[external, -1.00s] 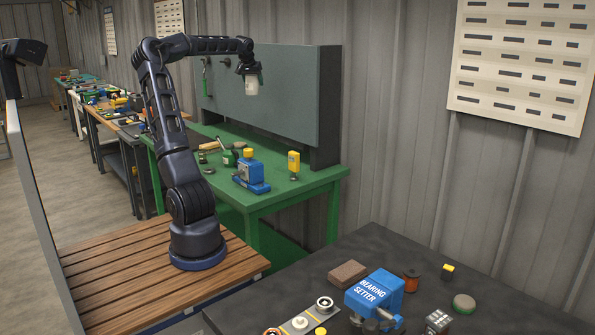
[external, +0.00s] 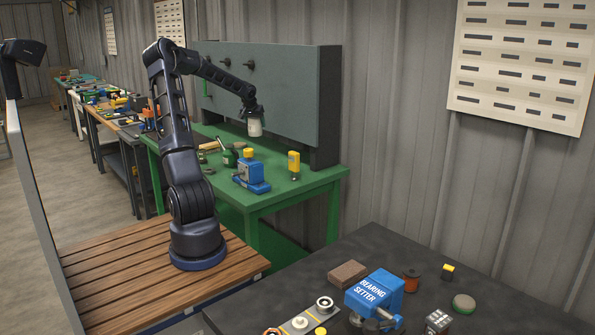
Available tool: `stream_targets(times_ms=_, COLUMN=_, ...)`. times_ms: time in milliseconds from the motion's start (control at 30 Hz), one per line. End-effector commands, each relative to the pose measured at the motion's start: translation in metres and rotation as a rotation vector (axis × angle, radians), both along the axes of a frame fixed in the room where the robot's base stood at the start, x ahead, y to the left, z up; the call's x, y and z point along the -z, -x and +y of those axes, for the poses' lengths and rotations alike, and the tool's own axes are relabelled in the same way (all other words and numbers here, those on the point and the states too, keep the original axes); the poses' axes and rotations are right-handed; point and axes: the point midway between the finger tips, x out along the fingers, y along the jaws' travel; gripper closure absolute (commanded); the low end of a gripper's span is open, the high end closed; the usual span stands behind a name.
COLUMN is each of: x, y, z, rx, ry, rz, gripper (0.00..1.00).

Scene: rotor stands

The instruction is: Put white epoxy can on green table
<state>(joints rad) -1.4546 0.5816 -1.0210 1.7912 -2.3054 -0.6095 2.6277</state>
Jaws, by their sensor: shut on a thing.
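The white epoxy can (external: 255,128) hangs upright from my gripper (external: 251,112), which is shut on its top. The can is above the green table (external: 300,188), in front of the grey back panel, with a gap beneath it. The green table carries several tools, and its front right part is bare. The exact height of the can over the tabletop is hard to tell.
A blue device (external: 250,175) and a yellow tool (external: 294,164) stand on the green table. The grey panel (external: 290,95) rises behind. A dark table (external: 330,262) with a blue bearing setter (external: 375,292) is in front.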

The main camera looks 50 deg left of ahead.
Motion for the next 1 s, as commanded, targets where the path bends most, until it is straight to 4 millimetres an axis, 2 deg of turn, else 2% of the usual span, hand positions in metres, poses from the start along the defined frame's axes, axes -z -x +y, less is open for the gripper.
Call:
stream_targets(times_ms=200, x=0.047, y=-0.001, z=-0.001, rx=0.002, ry=0.000, rz=0.002, gripper=0.69)
stream_targets(times_ms=500, x=0.103, y=-0.001, z=-0.001, rx=0.003, ry=-0.001, rz=0.002, gripper=0.69)
stream_targets(times_ms=633, x=0.118, y=-0.001, z=-0.001, rx=0.002, ry=-0.001, rz=0.001, gripper=0.69)
stream_targets(times_ms=867, x=0.129, y=-0.001, z=0.000, rx=0.001, ry=-0.001, rz=-0.001, gripper=0.69)
stream_targets(times_ms=1000, x=0.142, y=-0.001, z=-0.001, rx=0.002, ry=0.000, rz=0.001, gripper=0.69)
